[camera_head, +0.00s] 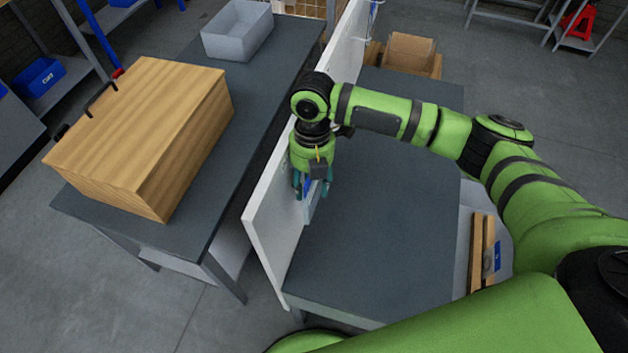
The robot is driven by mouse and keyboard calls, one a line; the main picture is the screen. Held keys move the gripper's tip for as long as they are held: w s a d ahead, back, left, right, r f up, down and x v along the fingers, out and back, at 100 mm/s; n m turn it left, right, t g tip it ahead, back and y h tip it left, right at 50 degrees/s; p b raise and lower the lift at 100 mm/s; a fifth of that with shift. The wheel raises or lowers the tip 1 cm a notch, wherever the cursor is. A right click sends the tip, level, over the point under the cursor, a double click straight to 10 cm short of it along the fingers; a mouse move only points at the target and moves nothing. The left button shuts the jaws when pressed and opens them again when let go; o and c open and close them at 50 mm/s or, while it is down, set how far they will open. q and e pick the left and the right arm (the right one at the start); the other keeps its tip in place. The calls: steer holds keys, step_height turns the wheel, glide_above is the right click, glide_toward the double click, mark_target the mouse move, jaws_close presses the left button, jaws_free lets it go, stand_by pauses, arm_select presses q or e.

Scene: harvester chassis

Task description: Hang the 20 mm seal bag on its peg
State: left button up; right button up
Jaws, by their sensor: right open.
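My right gripper (311,190) points down beside the right face of a white upright board (272,222). Its two teal fingertips are apart. A small pale thing with a blue patch (313,207), perhaps the seal bag, shows between and just below the fingers, close to the board. The gripper partly hides it, and I cannot read its size or tell whether it is on a peg. The peg is not visible; the board's right face is seen almost edge-on. My left gripper is not in view.
The dark table (385,230) right of the board is mostly bare. A wooden box (140,130) and a grey bin (237,30) stand on the left table. An open cardboard box (408,55) is behind. Wooden strips with a blue label (484,250) lie at right.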

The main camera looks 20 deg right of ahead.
steer(key=r, duration=0.8)
steer(key=w+r, duration=0.1)
steer(key=r, duration=0.3)
steer(key=shift+d, duration=0.35)
steer(key=shift+w, duration=0.15)
steer(key=shift+f, duration=0.1)
